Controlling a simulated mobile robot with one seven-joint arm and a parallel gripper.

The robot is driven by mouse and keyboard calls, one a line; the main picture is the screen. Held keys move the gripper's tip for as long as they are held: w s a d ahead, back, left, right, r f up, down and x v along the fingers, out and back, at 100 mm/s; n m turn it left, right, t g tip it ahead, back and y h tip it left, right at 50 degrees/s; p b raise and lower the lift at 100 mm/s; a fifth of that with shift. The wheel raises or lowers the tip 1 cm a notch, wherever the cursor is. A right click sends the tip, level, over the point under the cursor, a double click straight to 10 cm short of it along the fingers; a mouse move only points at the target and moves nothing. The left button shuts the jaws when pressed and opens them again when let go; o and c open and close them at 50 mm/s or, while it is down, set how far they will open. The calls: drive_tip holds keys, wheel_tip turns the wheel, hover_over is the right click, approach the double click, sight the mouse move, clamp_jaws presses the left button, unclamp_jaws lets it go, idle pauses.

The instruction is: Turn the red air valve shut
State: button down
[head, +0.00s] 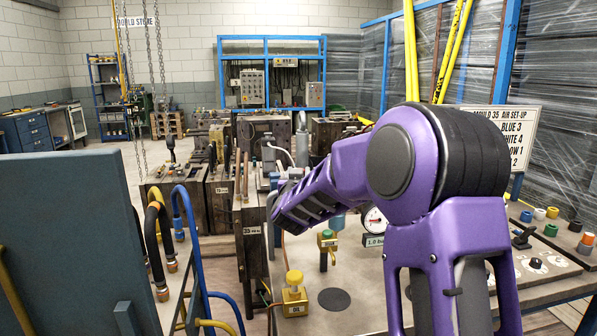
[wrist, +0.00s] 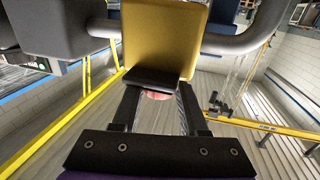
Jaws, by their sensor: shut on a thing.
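In the wrist view, my gripper (wrist: 159,88) has its two dark fingers on either side of a small red, rounded part (wrist: 157,95), which I take to be the red air valve. The red part is mostly covered by a dark plate (wrist: 150,79) that lies across the fingertips. A yellow block (wrist: 165,38) stands right beyond the fingertips, with a grey pipe running out on both sides. The valve's handle angle cannot be made out. In the head view, my purple arm reaches left over the bench, and its end hides the valve and the fingers.
A set-up sign (head: 507,135) is at right. Blue and black hoses (head: 179,205) and a dark panel (head: 70,240) are at left. Mould blocks (head: 222,197) stand behind.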

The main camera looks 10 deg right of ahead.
drive_tip(key=m+h+p, duration=0.1)
drive_tip(key=g+h, duration=0.1)
drive_tip(key=m+h+p, duration=0.1)
drive_tip(key=shift+a+r+m+h+p, duration=0.2)
drive_tip(key=shift+r+m+h+p, duration=0.1)
drive_tip(key=shift+h, duration=0.1)
drive_tip(key=m+g+h+p, duration=0.2)
drive_tip(key=h, duration=0.1)
drive_tip(key=m+g+h+p, duration=0.1)
drive_tip(key=m+h+p, duration=0.1)
drive_tip(key=shift+d+f+g, duration=0.15)
drive_tip(key=shift+f+g, duration=0.1)
drive_tip(key=shift+g, duration=0.15)
drive_tip(key=shift+d, duration=0.1)
drive_tip(key=shift+c, duration=2.2)
unclamp_jaws()
drive_tip(key=v, duration=1.2)
drive_tip(key=shift+w, duration=0.1)
